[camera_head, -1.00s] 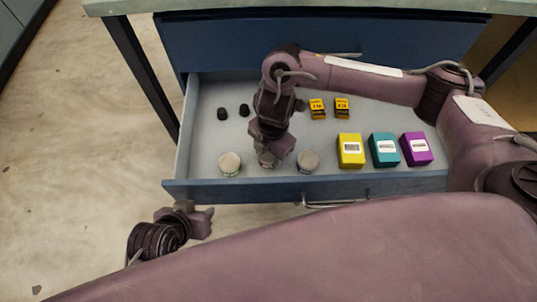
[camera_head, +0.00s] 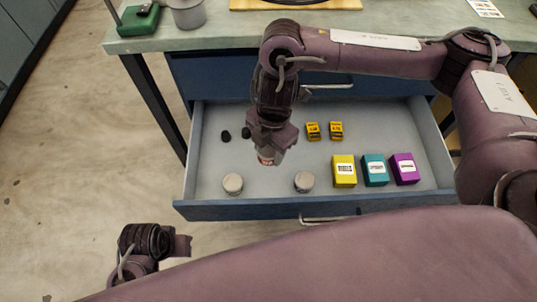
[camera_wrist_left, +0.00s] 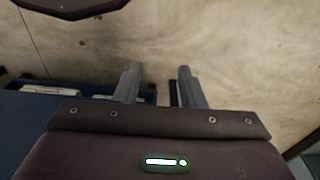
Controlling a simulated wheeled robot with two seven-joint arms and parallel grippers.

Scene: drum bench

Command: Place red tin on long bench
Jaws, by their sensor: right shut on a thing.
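My right gripper (camera_head: 272,148) points down over the open drawer and is shut on the red tin (camera_head: 266,157), a small tin with white and red on its side. The fingers hide much of it, and it appears raised above the drawer floor. The long bench (camera_head: 230,38) has a pale green top, seen along the upper edge of the head view. My left gripper (camera_head: 188,245) is low at the left, outside the drawer. In the left wrist view its two fingers (camera_wrist_left: 157,88) stand apart with nothing between them.
The open drawer (camera_head: 240,210) holds two pale-lidded tins (camera_head: 233,183) (camera_head: 304,181), yellow (camera_head: 344,171), teal (camera_head: 375,170) and purple (camera_head: 404,169) boxes, two small yellow boxes (camera_head: 312,131) (camera_head: 336,131) and black knobs (camera_head: 226,136). A grey pot (camera_head: 187,13), a green object (camera_head: 138,20) and a wooden board (camera_head: 330,4) are on the bench.

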